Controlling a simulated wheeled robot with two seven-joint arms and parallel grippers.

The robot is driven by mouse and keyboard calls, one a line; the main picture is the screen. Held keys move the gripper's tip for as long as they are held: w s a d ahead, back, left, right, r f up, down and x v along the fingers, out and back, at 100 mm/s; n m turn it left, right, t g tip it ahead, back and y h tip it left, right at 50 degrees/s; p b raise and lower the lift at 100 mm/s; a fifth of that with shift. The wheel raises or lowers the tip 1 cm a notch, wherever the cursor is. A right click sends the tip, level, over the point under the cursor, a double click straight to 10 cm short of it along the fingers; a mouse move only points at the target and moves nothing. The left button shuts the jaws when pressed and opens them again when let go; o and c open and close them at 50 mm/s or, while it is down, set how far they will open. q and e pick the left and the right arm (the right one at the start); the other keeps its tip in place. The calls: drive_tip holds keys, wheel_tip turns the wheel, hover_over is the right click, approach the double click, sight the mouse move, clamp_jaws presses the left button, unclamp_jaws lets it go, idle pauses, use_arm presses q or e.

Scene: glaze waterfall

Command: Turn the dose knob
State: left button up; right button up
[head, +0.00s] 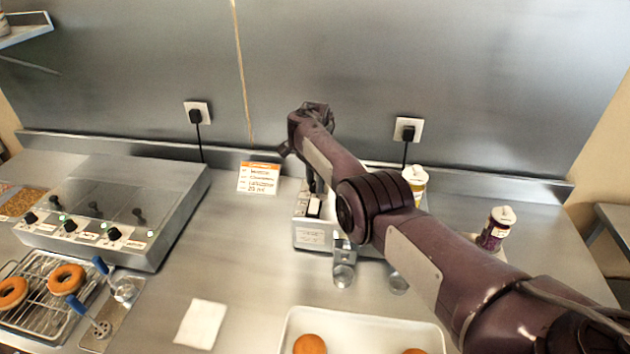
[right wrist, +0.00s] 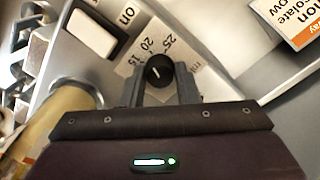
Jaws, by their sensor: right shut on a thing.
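The dose knob (right wrist: 159,71) is a small black round knob with a white pointer line. It sits on a pale dial plate (right wrist: 178,48) where 15, 20 and 25 can be read. My right gripper (right wrist: 160,86) is shut on the knob, one grey finger on each side of it. In the head view the dispenser (head: 311,236) stands at the middle of the counter. My right arm reaches over it from the right and hides part of it. The knob is too hidden to make out in the head view. My left gripper is not in view.
A white "on" switch (right wrist: 93,33) is beside the dial. A glass-topped unit (head: 113,211) with several knobs is at left. A white tray (head: 362,323) with donuts lies in front. A purple bottle (head: 495,229) is at right.

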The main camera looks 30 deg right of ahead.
idle(0.3)
drive_tip(key=o, duration=1)
drive_tip(key=shift+c, duration=0.2)
drive_tip(key=shift+r+b, duration=0.4)
drive_tip(key=shift+r, duration=3.5)
drive_tip(key=shift+f, duration=0.1)
